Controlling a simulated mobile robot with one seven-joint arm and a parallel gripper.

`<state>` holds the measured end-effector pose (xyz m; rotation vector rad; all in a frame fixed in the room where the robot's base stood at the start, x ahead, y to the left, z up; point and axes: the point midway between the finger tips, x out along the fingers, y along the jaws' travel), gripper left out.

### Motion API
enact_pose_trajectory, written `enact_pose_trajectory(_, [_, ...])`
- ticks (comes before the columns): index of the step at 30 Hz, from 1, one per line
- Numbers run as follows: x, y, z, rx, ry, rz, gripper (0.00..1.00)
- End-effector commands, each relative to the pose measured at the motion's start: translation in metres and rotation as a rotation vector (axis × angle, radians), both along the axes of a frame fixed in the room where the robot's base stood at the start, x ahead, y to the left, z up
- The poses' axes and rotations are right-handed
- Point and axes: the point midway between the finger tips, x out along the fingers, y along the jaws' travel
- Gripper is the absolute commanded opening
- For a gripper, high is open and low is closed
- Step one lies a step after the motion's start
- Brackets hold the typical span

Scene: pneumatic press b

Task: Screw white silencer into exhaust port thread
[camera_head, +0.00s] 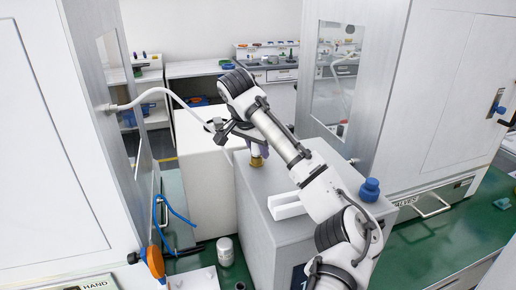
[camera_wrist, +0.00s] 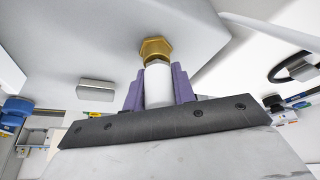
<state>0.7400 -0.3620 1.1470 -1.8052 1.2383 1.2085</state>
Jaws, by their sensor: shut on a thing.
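The white silencer (camera_wrist: 158,84) is a short white cylinder between the purple fingers of my gripper (camera_wrist: 160,86) in the wrist view. My gripper is shut on it. A brass hex fitting (camera_wrist: 155,48), the exhaust port, is directly beyond the silencer's far end, in line with it. The two appear to touch; I cannot tell whether the threads are engaged. In the head view my gripper (camera_head: 257,150) points down over the brass fitting (camera_head: 257,161) on top of a grey box (camera_head: 262,185). The silencer is mostly hidden there by the fingers.
A white tray (camera_head: 286,207) and a blue knob (camera_head: 370,189) are on the grey box's top. A pale hose (camera_head: 165,91) arches from the left cabinet towards my wrist. Cabinets stand left and right. A white jar (camera_head: 225,250) and blue tubing (camera_head: 176,213) are at the lower left.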

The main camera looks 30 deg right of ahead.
Motion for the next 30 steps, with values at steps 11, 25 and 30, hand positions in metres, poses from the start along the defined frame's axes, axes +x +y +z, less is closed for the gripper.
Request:
enact_pose_trajectory(11, [-0.0002,0.0,0.0022,-0.003,-0.003,-0.067,0.13])
enact_pose_trajectory(25, [-0.0009,0.0001,0.0022,-0.002,-0.004,-0.213,0.13])
enact_pose_trajectory(30, [-0.0013,-0.0003,0.0029,-0.005,-0.003,-0.307,0.13])
